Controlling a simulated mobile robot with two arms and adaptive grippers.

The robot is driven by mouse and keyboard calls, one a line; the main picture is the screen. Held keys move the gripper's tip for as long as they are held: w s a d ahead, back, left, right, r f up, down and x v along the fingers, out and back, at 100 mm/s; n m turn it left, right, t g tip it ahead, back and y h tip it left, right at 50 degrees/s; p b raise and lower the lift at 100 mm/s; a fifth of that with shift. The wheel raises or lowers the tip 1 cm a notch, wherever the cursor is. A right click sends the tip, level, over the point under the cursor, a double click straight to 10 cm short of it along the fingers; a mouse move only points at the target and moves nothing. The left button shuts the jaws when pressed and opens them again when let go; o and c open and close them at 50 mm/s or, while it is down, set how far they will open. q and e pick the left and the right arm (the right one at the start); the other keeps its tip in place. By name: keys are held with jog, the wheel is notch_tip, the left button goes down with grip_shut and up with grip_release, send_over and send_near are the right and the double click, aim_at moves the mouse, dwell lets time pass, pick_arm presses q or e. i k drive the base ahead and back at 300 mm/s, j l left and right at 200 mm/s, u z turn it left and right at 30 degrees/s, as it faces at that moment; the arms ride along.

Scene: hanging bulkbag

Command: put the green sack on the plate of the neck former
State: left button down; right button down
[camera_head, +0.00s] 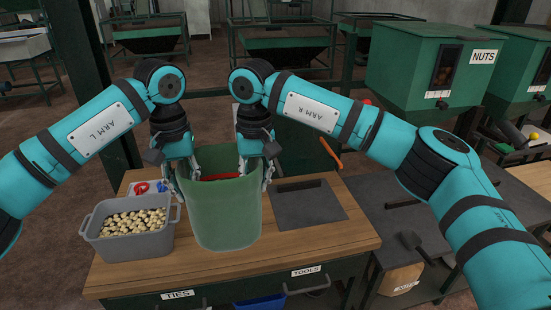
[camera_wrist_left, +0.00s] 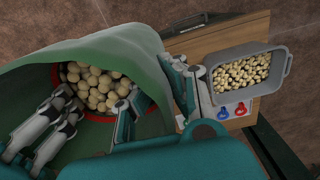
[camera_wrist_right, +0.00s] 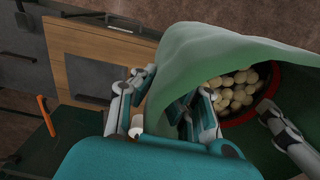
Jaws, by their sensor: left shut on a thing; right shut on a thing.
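The sack also shows in the left wrist view (camera_wrist_left: 128,48) and the right wrist view (camera_wrist_right: 190,52). Through its mouth I see pale round nuts (camera_wrist_left: 97,85) within a red ring (camera_wrist_left: 58,82). I cannot clearly identify the neck former's plate.
A grey bin (camera_head: 130,245) of pale nuts stands left of the sack on the wooden bench (camera_head: 330,235). Red and blue ties (camera_head: 143,187) lie behind it. A dark flat plate (camera_head: 308,203) lies right of the sack. An orange handle (camera_head: 331,153) sticks up behind.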

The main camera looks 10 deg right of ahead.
aim_at(304, 203)
jog(key=i+l+z, duration=0.15)
jog(key=i, duration=0.2)
jog(key=i+l+z, duration=0.3)
jog(key=i, duration=0.45)
